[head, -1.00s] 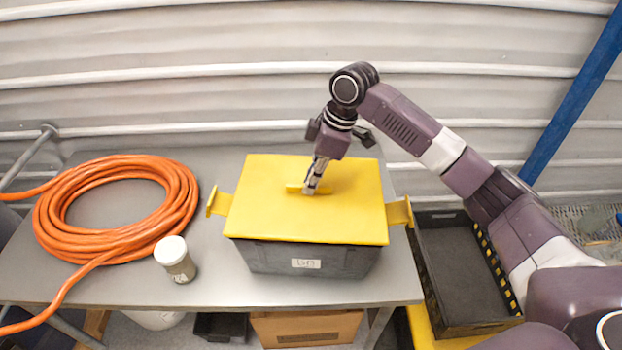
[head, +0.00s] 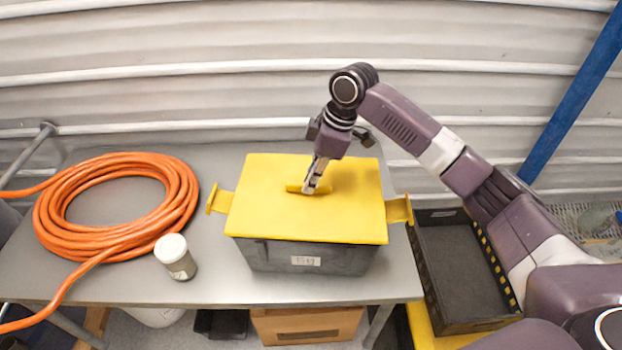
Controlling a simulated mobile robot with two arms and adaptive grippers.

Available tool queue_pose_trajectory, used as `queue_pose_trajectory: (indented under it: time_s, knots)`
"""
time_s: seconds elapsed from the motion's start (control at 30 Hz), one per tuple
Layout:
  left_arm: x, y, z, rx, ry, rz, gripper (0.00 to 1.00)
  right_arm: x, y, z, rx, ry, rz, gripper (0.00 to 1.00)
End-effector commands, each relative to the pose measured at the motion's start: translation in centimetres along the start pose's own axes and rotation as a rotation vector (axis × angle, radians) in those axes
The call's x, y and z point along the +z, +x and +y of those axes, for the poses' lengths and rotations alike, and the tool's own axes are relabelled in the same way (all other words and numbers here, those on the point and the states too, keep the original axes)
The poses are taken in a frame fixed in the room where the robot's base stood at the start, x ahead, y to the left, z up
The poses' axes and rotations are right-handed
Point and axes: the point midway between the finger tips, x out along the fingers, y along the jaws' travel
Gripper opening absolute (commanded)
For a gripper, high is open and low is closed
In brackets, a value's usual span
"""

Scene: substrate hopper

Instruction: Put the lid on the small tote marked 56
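The yellow lid (head: 290,218) lies flat over the top of the dark grey tote (head: 262,256) on the metal table. The tote's yellow side handles stick out left and right. A small white label (head: 306,261) is on the tote's front; its marking is too blurred to read surely. My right gripper (head: 309,190) points down at the lid's centre, its fingers closed about the lid's small yellow grip. Whether the lid is fully seated all round cannot be told from here. My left gripper is not in view.
An orange hose coil (head: 62,240) lies on the table (head: 215,290) at left. A white-capped jar (head: 176,258) stands between the coil and the tote. An open black tray (head: 460,285) is right of the table. A corrugated wall (head: 200,70) is behind.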

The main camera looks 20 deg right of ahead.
Motion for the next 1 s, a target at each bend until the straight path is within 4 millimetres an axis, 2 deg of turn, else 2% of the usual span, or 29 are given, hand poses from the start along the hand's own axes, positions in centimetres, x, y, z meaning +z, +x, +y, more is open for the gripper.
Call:
queue_pose_trajectory:
  time_s: [0.03,0.17,0.43,0.57,0.67,1.0]
  knots:
    - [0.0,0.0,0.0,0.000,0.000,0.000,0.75,-0.1,-0.1,0.0,0.001,0.000,0.001,0.16]
    - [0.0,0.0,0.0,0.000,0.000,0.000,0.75,0.0,0.0,0.0,0.000,-0.001,0.001,0.31]
    - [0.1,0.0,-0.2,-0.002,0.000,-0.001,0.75,0.0,0.0,0.0,-0.001,0.000,-0.001,0.31]
    - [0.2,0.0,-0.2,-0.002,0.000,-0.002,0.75,0.0,-0.8,0.0,0.000,-0.001,0.000,0.31]
    - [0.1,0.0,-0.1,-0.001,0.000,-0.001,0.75,-0.1,-2.4,0.1,0.003,-0.002,0.002,0.31]
    - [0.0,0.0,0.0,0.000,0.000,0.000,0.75,-0.1,-9.4,0.1,0.003,-0.001,0.002,0.31]
